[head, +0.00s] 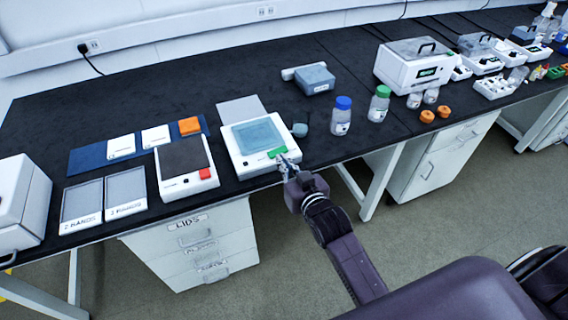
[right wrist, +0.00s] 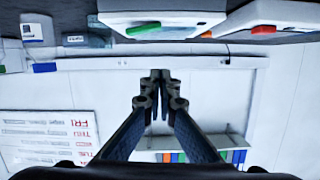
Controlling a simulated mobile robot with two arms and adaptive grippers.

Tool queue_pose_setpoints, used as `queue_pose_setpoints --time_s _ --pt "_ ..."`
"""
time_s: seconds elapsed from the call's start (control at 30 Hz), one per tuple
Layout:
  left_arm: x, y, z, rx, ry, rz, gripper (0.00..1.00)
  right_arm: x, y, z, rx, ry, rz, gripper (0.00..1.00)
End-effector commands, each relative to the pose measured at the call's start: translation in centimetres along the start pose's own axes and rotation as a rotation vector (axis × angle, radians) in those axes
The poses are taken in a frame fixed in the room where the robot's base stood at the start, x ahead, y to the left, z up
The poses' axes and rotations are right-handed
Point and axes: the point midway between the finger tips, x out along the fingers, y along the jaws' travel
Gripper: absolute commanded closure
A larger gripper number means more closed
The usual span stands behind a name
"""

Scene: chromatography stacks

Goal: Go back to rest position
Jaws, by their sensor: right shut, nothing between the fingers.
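My right gripper (head: 285,166) is shut and empty at the front edge of the bench. My left gripper is not in view.
The black bench (head: 340,160) runs across the view. A scale with a red button (head: 184,167) stands left of the device. A blue-capped bottle (head: 341,115) and a green-capped bottle (head: 379,103) stand to its right. Open floor (head: 440,220) lies before the bench.

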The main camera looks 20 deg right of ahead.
Motion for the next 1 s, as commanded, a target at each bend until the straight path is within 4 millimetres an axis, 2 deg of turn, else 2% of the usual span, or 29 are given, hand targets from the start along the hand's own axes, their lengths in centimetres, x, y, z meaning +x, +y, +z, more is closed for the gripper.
queue_pose_setpoints --time_s 0.2,0.67,0.73,0.77,0.87,0.97,1.0 --pt "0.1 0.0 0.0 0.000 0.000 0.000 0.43 -0.8 0.0 0.0 0.000 0.000 0.001 1.00" --pt "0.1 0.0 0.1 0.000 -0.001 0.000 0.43 -0.8 0.0 0.0 0.000 -0.001 0.000 1.00" --pt "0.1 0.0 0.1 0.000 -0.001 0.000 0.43 -0.7 0.0 0.7 -0.001 -0.012 0.000 1.00" --pt "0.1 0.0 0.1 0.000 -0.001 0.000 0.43 -0.6 0.0 1.3 -0.003 -0.022 0.000 1.00" --pt "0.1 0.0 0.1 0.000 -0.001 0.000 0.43 -0.4 0.0 5.3 -0.011 -0.090 -0.002 1.00" --pt "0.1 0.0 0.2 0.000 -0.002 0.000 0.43 -0.6 0.1 11.9 -0.028 -0.201 -0.005 1.00" --pt "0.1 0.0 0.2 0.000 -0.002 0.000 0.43 -1.0 0.1 15.0 -0.036 -0.252 -0.007 1.00"
